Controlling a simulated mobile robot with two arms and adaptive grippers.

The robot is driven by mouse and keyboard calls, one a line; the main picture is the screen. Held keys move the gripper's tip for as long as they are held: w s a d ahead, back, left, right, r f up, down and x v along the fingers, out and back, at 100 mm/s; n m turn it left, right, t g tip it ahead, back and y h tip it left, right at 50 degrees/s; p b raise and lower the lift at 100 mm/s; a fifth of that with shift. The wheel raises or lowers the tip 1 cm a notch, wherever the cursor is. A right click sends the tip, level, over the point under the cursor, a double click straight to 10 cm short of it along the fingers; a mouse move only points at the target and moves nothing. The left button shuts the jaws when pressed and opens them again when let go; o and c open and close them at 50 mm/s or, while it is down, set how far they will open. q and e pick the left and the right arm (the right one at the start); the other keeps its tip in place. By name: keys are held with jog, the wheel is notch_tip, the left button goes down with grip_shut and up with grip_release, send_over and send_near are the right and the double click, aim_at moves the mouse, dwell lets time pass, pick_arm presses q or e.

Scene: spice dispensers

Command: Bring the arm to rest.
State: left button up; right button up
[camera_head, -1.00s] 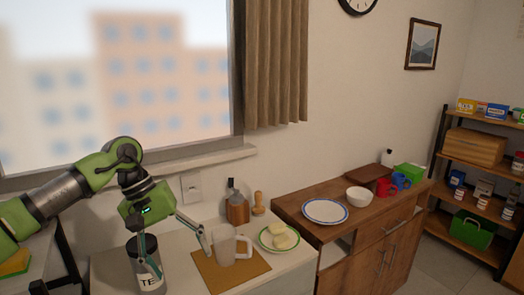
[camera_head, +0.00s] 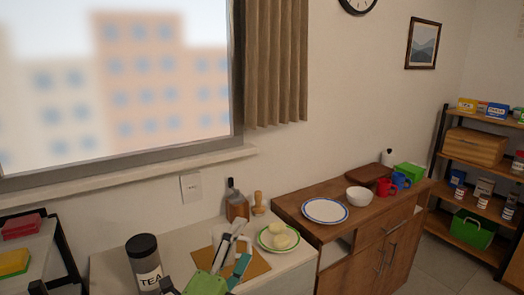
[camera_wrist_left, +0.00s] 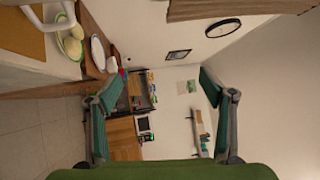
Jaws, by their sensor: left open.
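My left gripper (camera_head: 242,238) shows at the bottom middle of the head view, with its green body low and its fingers pointing up in front of the counter. In the left wrist view its two fingers (camera_wrist_left: 158,82) stand wide apart with nothing between them. The gripper is open and empty. It overlaps the tan mat (camera_head: 259,265) and hides most of the mug on it. My right gripper is in neither view.
A dark-lidded tea canister (camera_head: 147,268) stands on the counter at left. A green-rimmed plate (camera_head: 265,243) with pale food lies right of the gripper. Behind stand a brown bottle (camera_head: 237,207) and a wooden cabinet (camera_head: 370,245) with dishes.

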pick_arm(q)
jog(key=s+a+f+n+g+y, duration=0.2)
jog(key=s+a+f+n, duration=0.25)
jog(key=f, duration=0.25)
jog(key=s+a+f+n+g+y, duration=0.3)
jog(key=f+n, duration=0.2)
jog(key=f, duration=0.2)
jog(key=s+a+f+n+g+y, duration=0.2)
jog(key=s+a+f+n, duration=0.2)
jog(key=f, duration=0.3)
jog(key=s+a+f+n+g, duration=0.2)
jog(key=s+f+n+g, duration=0.25)
jog(key=s, duration=0.55)
jog(key=s+a+f+n+g, duration=0.25)
jog(key=s+f, duration=0.25)
jog(key=s, duration=0.5)
notch_tip(320, 180, down, 26)
jog(key=s+g, duration=0.2)
jog(key=s+a+f+g, duration=0.1)
jog(key=s+a+f, duration=0.1)
jog(key=s+f, duration=1.4)
jog(key=shift+s+a+f+y, duration=0.15)
jog(key=shift+s+a+y, duration=0.25)
jog(key=shift+s, duration=0.15)
